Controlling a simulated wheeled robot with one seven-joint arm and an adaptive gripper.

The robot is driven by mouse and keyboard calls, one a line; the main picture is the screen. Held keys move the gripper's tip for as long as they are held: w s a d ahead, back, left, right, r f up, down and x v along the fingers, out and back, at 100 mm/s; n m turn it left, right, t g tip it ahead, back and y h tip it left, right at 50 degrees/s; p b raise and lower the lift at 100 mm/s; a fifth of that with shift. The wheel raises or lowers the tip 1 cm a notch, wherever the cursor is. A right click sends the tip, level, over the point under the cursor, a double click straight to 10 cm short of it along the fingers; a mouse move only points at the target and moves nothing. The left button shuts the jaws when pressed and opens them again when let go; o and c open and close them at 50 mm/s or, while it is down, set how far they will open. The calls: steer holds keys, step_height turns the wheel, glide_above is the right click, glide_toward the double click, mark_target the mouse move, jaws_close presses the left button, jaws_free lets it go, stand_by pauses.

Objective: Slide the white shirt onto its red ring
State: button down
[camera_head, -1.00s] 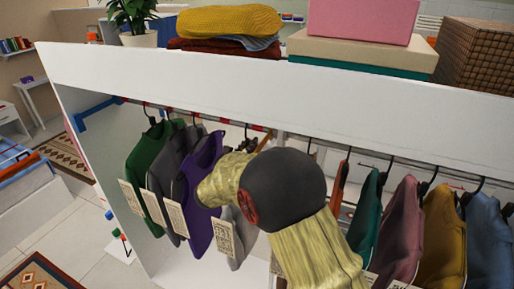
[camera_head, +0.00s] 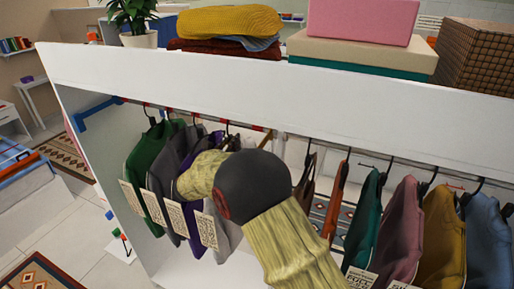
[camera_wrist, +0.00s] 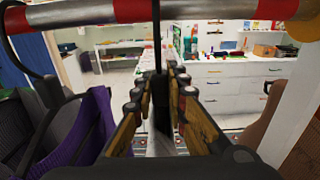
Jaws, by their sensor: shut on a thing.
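The white shirt (camera_head: 226,232) hangs just right of the purple shirt (camera_head: 210,140) in the head view, mostly hidden by my arm. In the wrist view my gripper (camera_wrist: 157,88) is shut on the dark hanger stem (camera_wrist: 157,45), below the rod (camera_wrist: 212,10). A pale strip that may be the white shirt (camera_wrist: 161,145) shows between the fingers. A red ring (camera_wrist: 140,10) is on the rod directly above, and the stem meets the rod near this ring's right end. The top of the hook is out of frame.
Purple cloth (camera_wrist: 90,125) hangs close on the left in the wrist view, and a brown item (camera_wrist: 262,125) hangs on the right. Another red ring (camera_wrist: 276,10) is farther right. Green (camera_head: 147,150) and grey shirts hang at the rod's left in the head view.

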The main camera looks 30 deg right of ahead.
steer(key=shift+w+a, duration=0.4)
steer(key=shift+w, duration=0.15)
steer(key=c, duration=1.7)
jaws_free()
steer(key=shift+a, duration=0.1)
steer(key=v, duration=1.2)
